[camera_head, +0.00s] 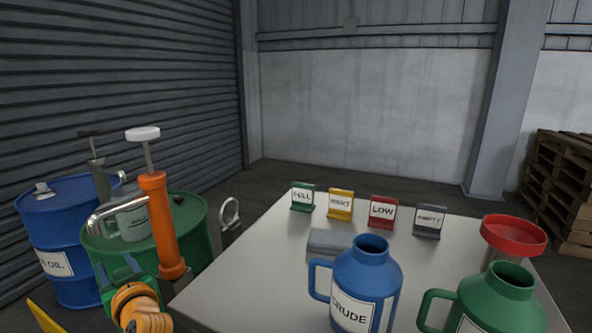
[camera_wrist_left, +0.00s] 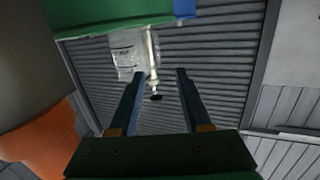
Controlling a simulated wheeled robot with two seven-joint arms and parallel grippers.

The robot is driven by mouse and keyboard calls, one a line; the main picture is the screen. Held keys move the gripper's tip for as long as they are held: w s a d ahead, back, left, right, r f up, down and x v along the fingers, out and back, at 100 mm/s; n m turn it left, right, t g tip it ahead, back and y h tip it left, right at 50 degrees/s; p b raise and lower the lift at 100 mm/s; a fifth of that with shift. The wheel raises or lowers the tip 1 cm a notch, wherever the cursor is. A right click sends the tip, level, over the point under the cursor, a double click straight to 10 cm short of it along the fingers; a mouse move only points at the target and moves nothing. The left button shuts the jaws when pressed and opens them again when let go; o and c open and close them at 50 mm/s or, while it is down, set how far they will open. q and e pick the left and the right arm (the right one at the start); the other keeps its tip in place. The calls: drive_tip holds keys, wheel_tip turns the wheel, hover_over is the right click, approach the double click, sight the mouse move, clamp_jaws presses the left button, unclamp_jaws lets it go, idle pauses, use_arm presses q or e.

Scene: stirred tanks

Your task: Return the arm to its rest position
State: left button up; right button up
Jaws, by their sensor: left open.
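My left gripper (camera_head: 118,268) is at the lower left in the head view, at the end of my orange wrist, in front of the green drum (camera_head: 190,222). Its dark fingers point away and up. In the left wrist view the two fingers (camera_wrist_left: 160,73) stand apart with nothing held between them. A pale, clear-looking container and a thin white rod (camera_wrist_left: 152,50) show beyond the tips. An orange pump (camera_head: 158,225) with a white handle stands just right of the gripper, apparently close. My right gripper is not in view.
A grey table (camera_head: 250,270) holds a blue CRUDE jug (camera_head: 365,275), a green jug (camera_head: 500,300), a red funnel (camera_head: 514,235), a grey block (camera_head: 328,241) and several label stands (camera_head: 341,204). A blue drum (camera_head: 70,235) stands left. Pallets (camera_head: 562,190) are at right.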

use_arm(q)
drive_tip(key=s+d+f+m+g+h, duration=0.2)
drive_tip(key=s+d+f+m+h, duration=0.15)
drive_tip(key=s+f, duration=0.4)
drive_tip(key=s+d+f+m+g+h, duration=0.25)
drive_tip(key=s+d+f, duration=0.2)
drive_tip(key=f, duration=0.65)
drive_tip(key=s+d+f+m+g+h, duration=0.25)
drive_tip(key=s+d, duration=0.35)
drive_tip(key=s, duration=0.3)
drive_tip(key=s+d+f+m+g+h, duration=0.1)
drive_tip(key=s+d+f+m+h, duration=0.25)
drive_tip(key=s+d, duration=0.4)
wheel_tip(320, 180, down, 16)
drive_tip(key=s+a+g, duration=0.2)
drive_tip(key=s, duration=0.1)
drive_tip(key=s+a+f, duration=0.3)
drive_tip(key=s+f, duration=0.7)
drive_tip(key=f, duration=0.1)
wheel_tip(320, 180, up, 22)
drive_tip(key=s+d+g+p, duration=0.1)
drive_tip(key=s+p, duration=0.1)
drive_tip(key=p, duration=2)
drive_tip(key=shift+s+n, duration=0.3)
